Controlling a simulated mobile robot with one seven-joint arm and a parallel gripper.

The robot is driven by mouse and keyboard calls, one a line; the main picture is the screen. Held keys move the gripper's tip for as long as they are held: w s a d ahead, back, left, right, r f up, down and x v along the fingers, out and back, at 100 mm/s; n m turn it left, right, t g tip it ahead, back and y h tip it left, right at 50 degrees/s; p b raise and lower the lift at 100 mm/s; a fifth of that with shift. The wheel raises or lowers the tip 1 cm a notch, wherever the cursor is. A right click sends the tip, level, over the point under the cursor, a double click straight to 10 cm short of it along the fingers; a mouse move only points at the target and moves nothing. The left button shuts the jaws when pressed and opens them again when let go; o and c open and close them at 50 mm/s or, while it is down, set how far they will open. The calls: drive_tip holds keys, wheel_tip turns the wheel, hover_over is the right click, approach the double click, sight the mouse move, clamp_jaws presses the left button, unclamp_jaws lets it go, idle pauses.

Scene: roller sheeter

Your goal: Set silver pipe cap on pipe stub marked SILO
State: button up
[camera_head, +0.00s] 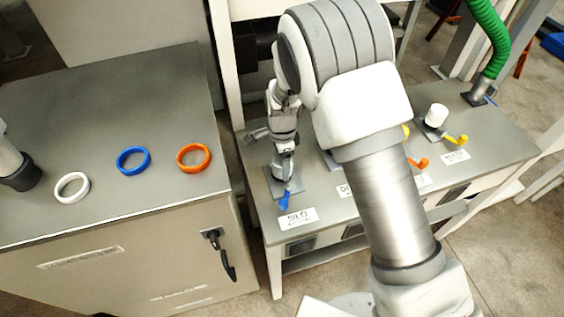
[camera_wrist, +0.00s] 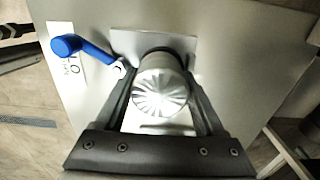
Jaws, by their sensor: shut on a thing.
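The silver pipe cap (camera_wrist: 160,92) has a ribbed, domed top and sits between the two fingers of my gripper (camera_wrist: 163,100) in the wrist view. My gripper is shut on it. The cap is over the SILO stub, with a dark round edge showing just behind it; I cannot tell whether it is seated. The stub itself is mostly hidden. Its blue-handled valve (camera_wrist: 82,48) and SILO label (camera_wrist: 68,62) are beside it. In the head view my gripper (camera_head: 284,160) is above the SILO plate, next to the blue handle (camera_head: 285,200) and the SILO label (camera_head: 297,217).
White (camera_head: 72,187), blue (camera_head: 133,160) and orange (camera_head: 194,157) rings lie on the left cabinet. Along the bench are an orange handle (camera_head: 418,163), a yellow handle (camera_head: 456,140), a white cap (camera_head: 437,115) and a green hose (camera_head: 491,40). My arm hides the bench's middle.

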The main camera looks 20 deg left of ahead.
drive_tip(key=shift+f, duration=0.2)
idle(0.4)
drive_tip(key=o, duration=1.5)
wheel_tip(320, 180, up, 18)
drive_tip(key=shift+f, duration=0.25)
